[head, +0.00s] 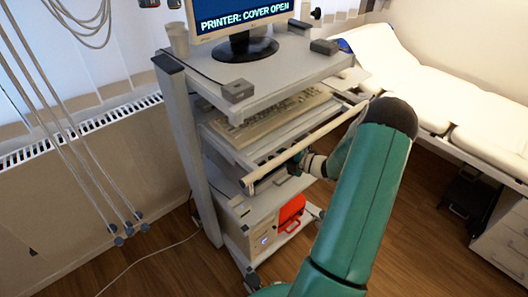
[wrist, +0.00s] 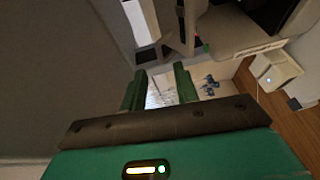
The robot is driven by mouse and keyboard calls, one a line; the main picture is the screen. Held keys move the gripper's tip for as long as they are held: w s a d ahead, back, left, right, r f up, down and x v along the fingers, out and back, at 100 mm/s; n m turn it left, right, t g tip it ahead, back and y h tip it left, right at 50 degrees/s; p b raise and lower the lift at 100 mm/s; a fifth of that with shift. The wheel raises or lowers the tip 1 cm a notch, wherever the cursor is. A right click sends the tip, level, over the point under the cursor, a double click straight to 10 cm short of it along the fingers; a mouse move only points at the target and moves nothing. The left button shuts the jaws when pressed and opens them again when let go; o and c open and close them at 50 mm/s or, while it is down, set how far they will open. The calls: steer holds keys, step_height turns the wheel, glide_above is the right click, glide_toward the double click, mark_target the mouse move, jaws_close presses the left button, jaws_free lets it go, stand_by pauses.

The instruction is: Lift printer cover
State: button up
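A monitor (head: 240,15) on top of a grey cart reads "PRINTER: COVER OPEN". I cannot make out the printer or its cover for certain in the head view; my arm and the pull-out keyboard shelf block part of the middle of the cart. My gripper (head: 303,163) reaches in at the cart's front, just below the shelf's front bar, and is small and partly hidden there. In the wrist view its two green fingers (wrist: 160,88) stand apart, with a pale, brightly lit surface beyond them. I see nothing held.
The keyboard (head: 275,115) sits on the pulled-out shelf, whose long front bar (head: 305,142) juts out close to my arm. A beige box (head: 257,238) and a red case (head: 291,213) stand low on the cart. A bed (head: 445,85) is at the right, with open floor between.

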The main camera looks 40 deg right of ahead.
steer(key=v, duration=0.7)
steer(key=shift+s, duration=0.3)
steer(key=shift+d+r, duration=0.1)
